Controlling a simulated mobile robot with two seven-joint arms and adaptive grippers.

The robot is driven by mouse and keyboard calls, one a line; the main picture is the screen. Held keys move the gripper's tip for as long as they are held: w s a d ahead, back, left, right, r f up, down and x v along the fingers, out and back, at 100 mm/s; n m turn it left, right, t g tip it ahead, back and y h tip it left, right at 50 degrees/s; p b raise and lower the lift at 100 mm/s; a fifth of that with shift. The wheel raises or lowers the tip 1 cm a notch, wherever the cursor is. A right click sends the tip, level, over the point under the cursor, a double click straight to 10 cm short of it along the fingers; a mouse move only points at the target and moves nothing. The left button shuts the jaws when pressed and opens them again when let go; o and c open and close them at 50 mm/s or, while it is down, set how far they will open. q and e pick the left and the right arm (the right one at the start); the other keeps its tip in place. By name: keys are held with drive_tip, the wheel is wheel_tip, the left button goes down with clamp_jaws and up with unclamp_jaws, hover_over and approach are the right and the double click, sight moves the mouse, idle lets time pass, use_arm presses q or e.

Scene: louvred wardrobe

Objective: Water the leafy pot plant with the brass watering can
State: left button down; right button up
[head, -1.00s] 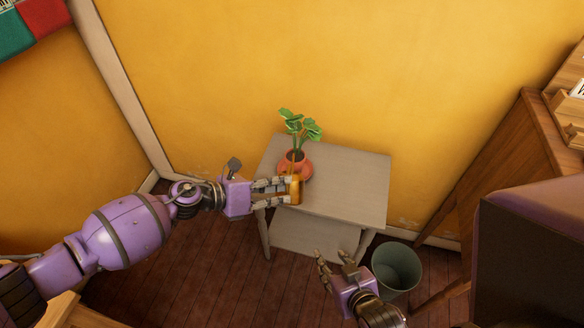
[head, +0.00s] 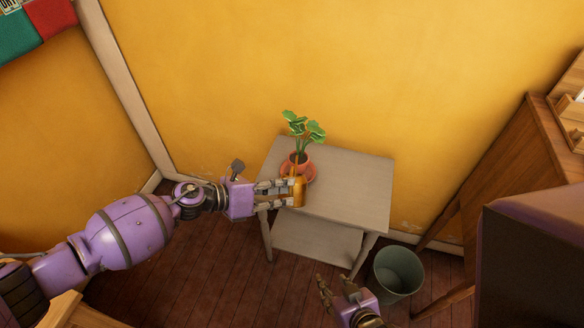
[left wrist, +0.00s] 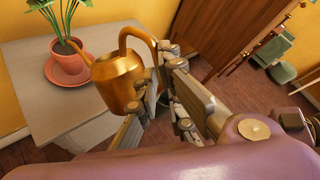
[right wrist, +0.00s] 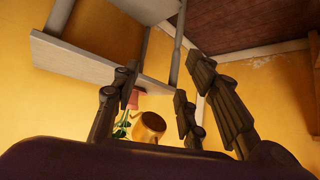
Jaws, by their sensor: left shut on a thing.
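The brass watering can (head: 299,193) is at the front left of the grey side table, in front of the potted plant. My left gripper (head: 284,192) is shut on it from the left. In the left wrist view the can (left wrist: 118,82) has its arched handle up and its spout towards the terracotta pot (left wrist: 68,58). I cannot tell whether the can touches the table. The leafy plant (head: 303,128) stands upright in its pot on a terracotta saucer (head: 312,175). My right gripper (head: 335,290) is open and empty, low in front of the table.
The grey side table (head: 345,190) has free room right of the plant and a lower shelf (head: 315,234). A grey-green bin (head: 398,274) stands on the floor right of the table. Wooden furniture (head: 520,160) is at the right. The yellow wall is behind.

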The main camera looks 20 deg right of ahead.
use_arm(q)
wheel_tip(320, 180, down, 9)
drive_tip(key=s+m+t+h+b, duration=0.2)
drive_tip(key=b, duration=0.8)
drive_tip(key=shift+s+a+f+m+b, duration=0.15)
drive_tip(key=shift+s+a+m+b, duration=0.15)
drive_tip(key=shift+a+m, duration=0.15)
use_arm(e)
drive_tip(key=s+d+f+g, duration=0.1)
drive_tip(key=s+f, duration=0.4)
drive_tip(key=f, duration=0.6)
drive_tip(key=shift+d, duration=0.15)
drive_tip(key=shift+s+f+g, duration=0.2)
drive_tip(key=shift+f+g, duration=0.05)
drive_tip(key=shift+g, duration=0.05)
